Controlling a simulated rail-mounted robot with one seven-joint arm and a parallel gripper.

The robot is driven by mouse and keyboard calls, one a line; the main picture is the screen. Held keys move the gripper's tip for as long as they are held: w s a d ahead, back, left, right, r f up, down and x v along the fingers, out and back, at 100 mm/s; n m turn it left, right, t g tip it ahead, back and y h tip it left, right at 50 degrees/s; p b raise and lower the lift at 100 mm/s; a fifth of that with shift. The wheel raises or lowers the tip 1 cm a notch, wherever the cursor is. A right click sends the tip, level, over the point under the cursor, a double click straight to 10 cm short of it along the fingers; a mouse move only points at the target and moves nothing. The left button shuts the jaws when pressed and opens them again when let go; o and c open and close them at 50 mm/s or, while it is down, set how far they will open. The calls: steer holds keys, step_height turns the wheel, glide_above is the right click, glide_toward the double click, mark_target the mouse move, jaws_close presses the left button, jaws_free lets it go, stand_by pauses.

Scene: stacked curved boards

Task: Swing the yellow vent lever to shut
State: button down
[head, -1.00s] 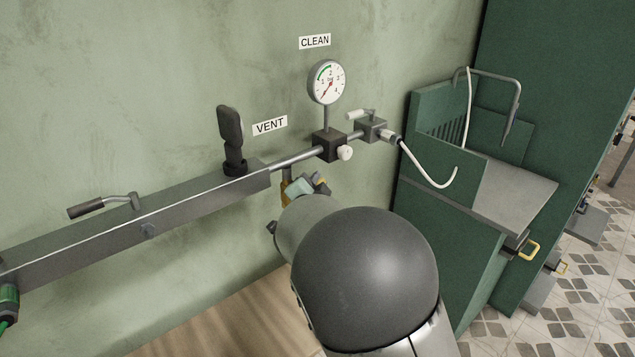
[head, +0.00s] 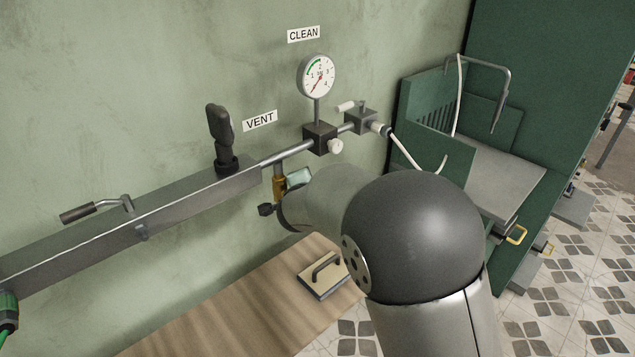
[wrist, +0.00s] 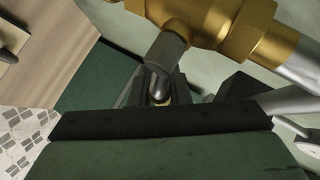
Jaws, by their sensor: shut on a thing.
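The brass vent valve (head: 279,187) hangs under the pipe, below and right of the VENT label (head: 260,121). In the wrist view its brass body (wrist: 225,22) fills the top, with a grey stem (wrist: 165,52) pointing down from it. My gripper (wrist: 157,88) is just below the valve, its dark fingers closed around the lever's metal end (wrist: 158,96). No yellow lever colour shows clearly, and most of the lever is hidden between the fingers. In the head view my arm covers most of the gripper.
A gauge (head: 318,76) and black block (head: 320,138) with a white knob sit on the pipe to the right. A black upright handle (head: 221,135) stands on the left rail. Below are a wooden bench (head: 205,315) and a handled block (head: 322,277). A green cabinet (head: 425,115) is right.

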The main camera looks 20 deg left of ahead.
steer(key=c, duration=1.4)
jaws_free()
steer(key=shift+o, duration=0.2)
steer(key=v, duration=1.7)
steer(key=shift+s+b, duration=0.25)
steer(key=shift+b, duration=0.2)
steer(key=shift+d, duration=0.1)
